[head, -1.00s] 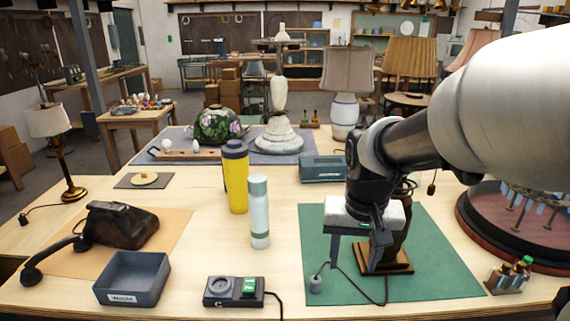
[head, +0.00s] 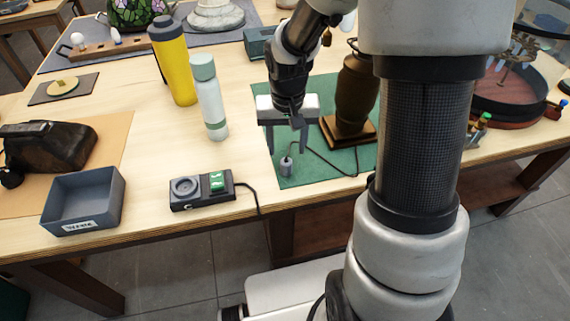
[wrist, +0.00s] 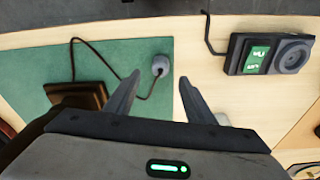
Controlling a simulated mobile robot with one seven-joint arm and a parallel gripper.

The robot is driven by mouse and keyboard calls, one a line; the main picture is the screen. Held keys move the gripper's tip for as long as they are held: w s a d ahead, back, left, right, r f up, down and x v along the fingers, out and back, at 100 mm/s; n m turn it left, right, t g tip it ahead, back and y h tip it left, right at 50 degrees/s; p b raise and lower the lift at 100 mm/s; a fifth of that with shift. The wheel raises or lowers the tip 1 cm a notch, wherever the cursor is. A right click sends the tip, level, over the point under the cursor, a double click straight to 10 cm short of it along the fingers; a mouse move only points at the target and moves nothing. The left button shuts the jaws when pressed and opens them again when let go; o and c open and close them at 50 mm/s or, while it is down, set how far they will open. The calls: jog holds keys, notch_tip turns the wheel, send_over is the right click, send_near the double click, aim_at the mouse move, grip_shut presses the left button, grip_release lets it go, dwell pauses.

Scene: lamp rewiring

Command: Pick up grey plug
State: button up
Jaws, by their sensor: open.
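The grey plug (head: 286,167) stands on the green mat (head: 262,100) near its front left edge, with a dark cord running from it to the brown lamp base (head: 355,95). My gripper (head: 288,148) is open and empty, pointing down above the plug. The fingers look apart from the plug. The exact height above it is hard to tell.
A socket box with a green switch (head: 202,190) sits left of the mat, with a grey bin (head: 84,202) beyond it. A pale bottle (head: 209,98) and a yellow bottle (head: 173,60) stand behind. The table's front edge is close to the plug.

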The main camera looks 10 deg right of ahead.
aim_at(286, 161)
jog(key=f, duration=0.5)
jog(key=w+f, duration=0.1)
jog(key=f, duration=0.2)
jog(key=shift+b, duration=0.4)
jog(key=c, duration=1.1)
